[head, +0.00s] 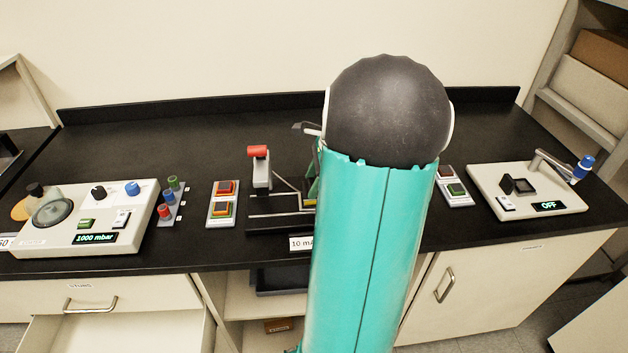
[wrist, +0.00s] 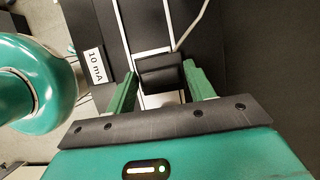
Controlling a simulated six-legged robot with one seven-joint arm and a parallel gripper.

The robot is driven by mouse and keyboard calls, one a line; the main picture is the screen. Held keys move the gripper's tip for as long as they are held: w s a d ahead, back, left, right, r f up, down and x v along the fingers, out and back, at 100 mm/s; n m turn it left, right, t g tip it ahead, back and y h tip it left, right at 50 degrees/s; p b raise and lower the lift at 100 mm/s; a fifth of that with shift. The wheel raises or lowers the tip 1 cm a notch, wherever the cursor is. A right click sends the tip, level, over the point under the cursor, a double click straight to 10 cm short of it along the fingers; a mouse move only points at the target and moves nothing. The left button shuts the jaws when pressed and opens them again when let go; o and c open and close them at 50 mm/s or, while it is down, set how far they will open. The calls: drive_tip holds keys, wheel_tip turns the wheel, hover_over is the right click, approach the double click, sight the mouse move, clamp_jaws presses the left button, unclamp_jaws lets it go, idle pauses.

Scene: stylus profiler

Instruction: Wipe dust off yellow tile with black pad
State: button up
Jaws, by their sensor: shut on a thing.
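My gripper (wrist: 160,76) shows in the wrist view with its two green fingers on either side of a black block (wrist: 161,72). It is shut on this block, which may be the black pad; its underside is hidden. The block is over the railed stand with pale lines, beside the "10 mA" label (wrist: 94,66). In the head view my own arm hides the gripper and the block. A small yellow patch (head: 308,204) shows on the stand at my arm's left edge. I cannot tell whether it is the yellow tile.
The stand carries a red-topped lever (head: 258,154). Left of it are a holder with two framed squares (head: 209,214) and a control box reading 1000 mbar (head: 140,222). On the right are another holder (head: 458,200) and a box reading OFF (head: 550,193). The rear bench is clear.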

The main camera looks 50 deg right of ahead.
drive_tip(key=shift+s+a, duration=0.8)
drive_tip(key=shift+a, duration=0.15)
drive_tip(key=shift+w+d, duration=0.1)
drive_tip(key=shift+w+d, duration=0.3)
drive_tip(key=shift+d, duration=0.1)
idle(0.4)
drive_tip(key=shift+r, duration=3)
drive_tip(key=shift+s, duration=0.1)
